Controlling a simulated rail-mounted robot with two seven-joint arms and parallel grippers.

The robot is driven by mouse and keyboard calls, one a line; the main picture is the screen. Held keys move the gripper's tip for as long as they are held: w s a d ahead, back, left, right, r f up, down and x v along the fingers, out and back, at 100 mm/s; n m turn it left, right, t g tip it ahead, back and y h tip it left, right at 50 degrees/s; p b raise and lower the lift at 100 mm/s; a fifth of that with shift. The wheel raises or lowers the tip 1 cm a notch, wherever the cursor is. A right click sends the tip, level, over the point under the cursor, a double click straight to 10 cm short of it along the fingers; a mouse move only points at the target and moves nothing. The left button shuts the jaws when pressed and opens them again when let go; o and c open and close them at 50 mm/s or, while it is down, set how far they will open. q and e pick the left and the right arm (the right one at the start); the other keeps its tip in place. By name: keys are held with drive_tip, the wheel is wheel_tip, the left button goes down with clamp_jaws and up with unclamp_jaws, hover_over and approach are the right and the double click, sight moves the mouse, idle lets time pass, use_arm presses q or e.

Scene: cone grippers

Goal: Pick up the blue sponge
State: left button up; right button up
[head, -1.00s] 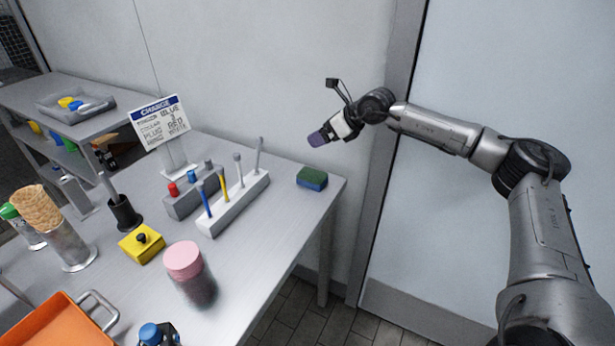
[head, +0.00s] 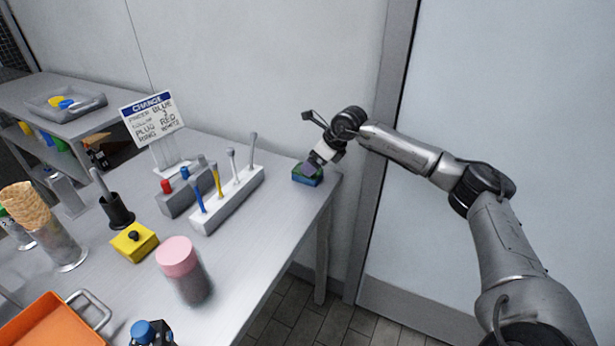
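The sponge (head: 307,181), with a blue lower part and a green top, lies flat at the far right corner of the table. My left gripper is out of view.
A white rack (head: 229,204) with upright tools stands left of the sponge. A pink-lidded jar (head: 178,257), a yellow block (head: 134,243) and an orange tray (head: 52,325) are nearer. The wall is behind the sponge. The tabletop's right edge is close to it.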

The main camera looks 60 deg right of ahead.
sight(297, 176)
drive_tip(key=b+x, duration=0.2)
drive_tip(key=x, duration=0.1)
drive_tip(key=shift+f, duration=0.35)
drive_tip(key=shift+b+x, duration=0.4)
drive_tip(key=shift+x, duration=0.55)
drive_tip(key=shift+r, duration=0.1)
drive_tip(key=c, duration=1)
